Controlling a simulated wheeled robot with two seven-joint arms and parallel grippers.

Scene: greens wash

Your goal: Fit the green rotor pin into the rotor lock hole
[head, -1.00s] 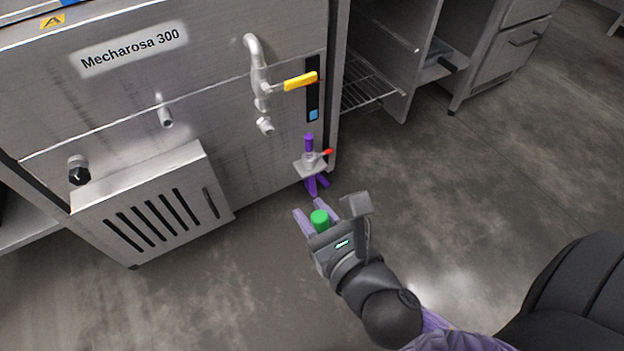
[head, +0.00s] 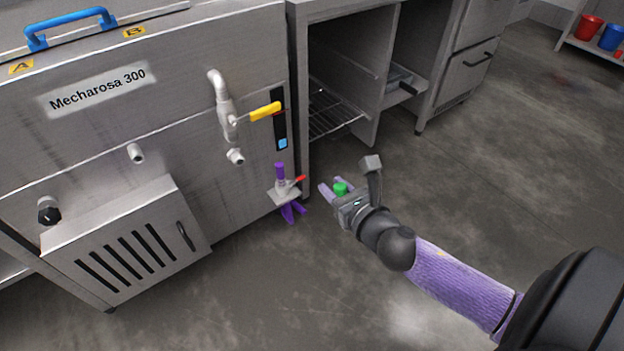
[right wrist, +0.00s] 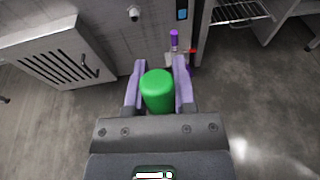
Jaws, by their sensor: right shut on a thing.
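The green rotor pin (head: 340,189) is held between the purple fingers of my right gripper (head: 331,187), clear of the floor. In the right wrist view the pin (right wrist: 157,91) sits between both fingers (right wrist: 158,80), its rounded green end showing; its far end is hidden. A small grey bracket (head: 285,192) with a purple pin on top, a red lever and purple parts below stands low on the machine's right front corner. I take it as the rotor lock; no open hole can be made out. My right gripper is to its right, apart from it. My left gripper is not in view.
The steel Mecharosa 300 machine (head: 90,130) fills the left, with a tap with a yellow handle (head: 265,111) above the bracket and a slotted box (head: 130,240) jutting out at left. Open shelving (head: 345,110) stands behind.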

